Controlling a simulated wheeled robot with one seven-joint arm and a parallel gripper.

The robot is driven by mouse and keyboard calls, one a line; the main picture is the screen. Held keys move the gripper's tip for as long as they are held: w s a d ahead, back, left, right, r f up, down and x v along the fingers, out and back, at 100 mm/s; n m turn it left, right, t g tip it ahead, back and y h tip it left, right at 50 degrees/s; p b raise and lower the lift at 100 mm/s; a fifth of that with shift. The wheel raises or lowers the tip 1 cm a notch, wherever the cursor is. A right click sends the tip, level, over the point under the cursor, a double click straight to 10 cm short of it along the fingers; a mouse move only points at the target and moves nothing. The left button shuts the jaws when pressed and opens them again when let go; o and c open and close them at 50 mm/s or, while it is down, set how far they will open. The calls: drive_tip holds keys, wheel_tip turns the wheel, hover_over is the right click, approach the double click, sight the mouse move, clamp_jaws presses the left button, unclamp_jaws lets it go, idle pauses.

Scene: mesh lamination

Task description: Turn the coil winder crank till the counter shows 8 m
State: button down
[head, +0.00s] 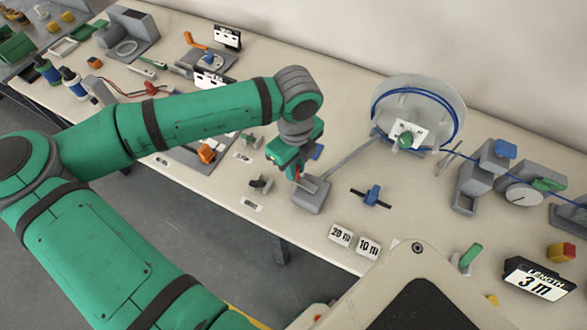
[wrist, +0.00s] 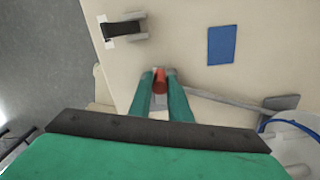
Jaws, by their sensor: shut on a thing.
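The counter (head: 540,281) at the right front of the bench reads "LENGTH 3 m". The coil winder (head: 448,91) is a pale grey disc with blue cable wound on it and a green knob at its centre. Its edge also shows in the wrist view (wrist: 300,148). My gripper (head: 296,172) is left of the winder, pointing down. In the wrist view its green fingers (wrist: 160,76) are shut on a red handle (wrist: 159,85). A grey bar (head: 350,159) runs between the winder and the grey block beside my gripper. How handle and bar join is hidden.
A grey block (head: 312,198) is close below my gripper. A blue clamp-like part (head: 372,195) and tags reading 20 m (head: 340,235) and 10 m (head: 368,248) lie nearby. A grey device with a dial (head: 522,195) stands right of the winder.

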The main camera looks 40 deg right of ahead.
drive_tip(key=shift+s+d+m, duration=0.1)
drive_tip(key=shift+d+m, duration=0.6)
drive_tip(key=shift+m, duration=0.9)
drive_tip(key=shift+s+d+m, duration=0.1)
drive_tip(key=shift+d+m, duration=0.6)
drive_tip(key=shift+m, duration=0.9)
drive_tip(key=shift+s+d+m, duration=0.1)
drive_tip(key=shift+d+m, duration=0.6)
drive_tip(key=shift+m, duration=0.9)
drive_tip(key=c, duration=1.6)
unclamp_jaws()
drive_tip(key=shift+c, duration=0.2)
drive_tip(key=shift+r, duration=0.1)
wheel_tip(320, 180, up, 11)
drive_tip(key=shift+f, duration=0.2)
